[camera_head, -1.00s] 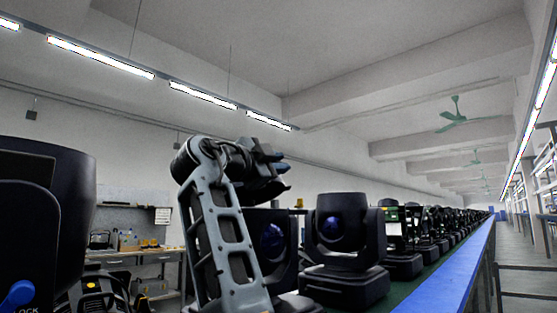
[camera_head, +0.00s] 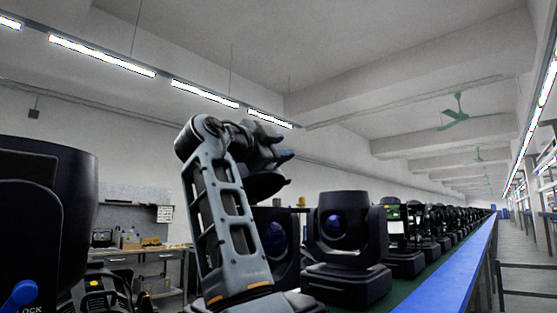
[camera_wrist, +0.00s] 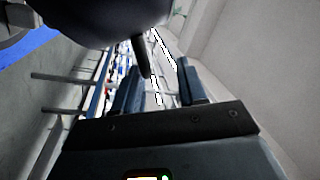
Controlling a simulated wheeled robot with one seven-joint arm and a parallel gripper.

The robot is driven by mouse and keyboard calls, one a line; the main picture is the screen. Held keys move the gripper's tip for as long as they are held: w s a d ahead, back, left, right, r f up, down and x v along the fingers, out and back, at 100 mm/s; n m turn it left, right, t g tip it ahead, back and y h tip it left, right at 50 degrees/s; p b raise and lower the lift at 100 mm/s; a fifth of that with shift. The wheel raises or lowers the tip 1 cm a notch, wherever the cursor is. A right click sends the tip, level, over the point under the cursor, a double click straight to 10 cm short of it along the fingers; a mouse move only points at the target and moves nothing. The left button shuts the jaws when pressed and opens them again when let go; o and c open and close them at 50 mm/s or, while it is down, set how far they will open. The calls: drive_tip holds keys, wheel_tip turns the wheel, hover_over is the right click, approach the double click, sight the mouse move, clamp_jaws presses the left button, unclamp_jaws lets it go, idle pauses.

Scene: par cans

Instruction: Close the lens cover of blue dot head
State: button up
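The nearest small moving head, partly behind my arm, shows a bluish lens (camera_head: 274,240). A dark disc-like piece (camera_head: 265,186), seemingly a lens cover, stands above that head, just under my gripper (camera_head: 284,168). In the wrist view a dark rounded body (camera_wrist: 105,18) fills the top, with a narrow dark tab (camera_wrist: 146,58) pointing down. My gripper (camera_wrist: 160,80) is open there, its two blue-grey fingers apart, and the tab appears between them. I cannot tell whether they touch. No blue dot is clear on this head; its lower part is hidden by my arm.
Another moving head with a bluish lens (camera_head: 335,224) stands just right, and several more recede along the blue-edged bench (camera_head: 440,285). A large black head (camera_head: 70,205) with a blue lock knob (camera_head: 20,295) is close at left. A workbench (camera_head: 150,250) stands behind.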

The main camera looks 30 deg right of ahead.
drive_tip(key=s+d+r, duration=0.7)
drive_tip(key=d, duration=0.2)
drive_tip(key=shift+d+r, duration=0.2)
drive_tip(key=shift+r, duration=0.1)
